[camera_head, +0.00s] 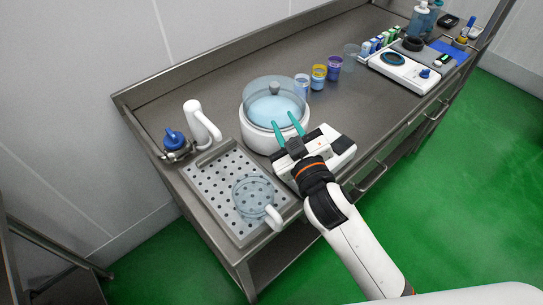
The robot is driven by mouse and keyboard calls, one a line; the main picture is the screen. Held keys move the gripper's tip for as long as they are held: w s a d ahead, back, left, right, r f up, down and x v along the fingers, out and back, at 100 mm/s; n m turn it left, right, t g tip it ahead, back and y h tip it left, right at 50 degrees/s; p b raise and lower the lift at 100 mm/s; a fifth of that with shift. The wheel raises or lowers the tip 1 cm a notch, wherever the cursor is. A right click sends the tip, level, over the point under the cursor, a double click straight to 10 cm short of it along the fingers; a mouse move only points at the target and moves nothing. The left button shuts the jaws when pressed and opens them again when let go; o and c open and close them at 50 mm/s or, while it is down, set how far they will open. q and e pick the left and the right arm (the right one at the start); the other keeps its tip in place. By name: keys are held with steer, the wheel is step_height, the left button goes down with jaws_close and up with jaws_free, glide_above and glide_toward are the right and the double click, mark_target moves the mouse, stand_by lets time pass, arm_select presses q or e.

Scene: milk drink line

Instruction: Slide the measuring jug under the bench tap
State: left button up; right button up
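The clear measuring jug (252,190) stands upright on the perforated drain tray (203,175), on its near right part. Its white handle points toward the tray's near right corner. The bench tap (200,122) is a white curved spout behind the tray, with a blue knob (173,138) to its left. The jug is apart from the tap, nearer to me. My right gripper (284,121) is to the right of and beyond the jug, in front of the white pot. Its two teal fingers are spread, with nothing seen held between them. My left gripper is not in view.
A white round pot (262,141) with a clear domed lid stands right of the tray. Several small cups (319,76), a white scale-like device (402,72) and bottles stand farther right. The steel bench (225,91) is bare behind the pot. The tray has a raised rim.

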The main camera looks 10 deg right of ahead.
steer(key=s+a+r+n+g+y, duration=0.2)
steer(key=s+a+r+n+y, duration=0.1)
steer(key=a+r+n+y, duration=0.45)
steer(key=s+a+r+n+g+y, duration=0.2)
steer(key=a+r+n+g+y, duration=0.1)
steer(key=a+r+n+y, duration=0.45)
steer(key=s+a+f+n+g, duration=0.4)
steer(key=s+a+n+g, duration=0.3)
steer(key=n+g, duration=0.85)
step_height(320, 180, down, 10)
steer(key=s+d+n+g+h, duration=0.25)
steer(key=n+h, duration=0.25)
steer(key=h, duration=0.3)
steer(key=w+d+f+t+h, duration=0.2)
steer(key=w+d+h, duration=0.3)
steer(key=d, duration=0.2)
steer(key=w+d+f+t+h, duration=0.3)
steer(key=w+d+h, duration=0.2)
steer(key=d, duration=0.3)
steer(key=shift+d+f+h+p, duration=0.2)
steer(key=shift+d+h+p, duration=0.15)
steer(key=shift+h, duration=0.15)
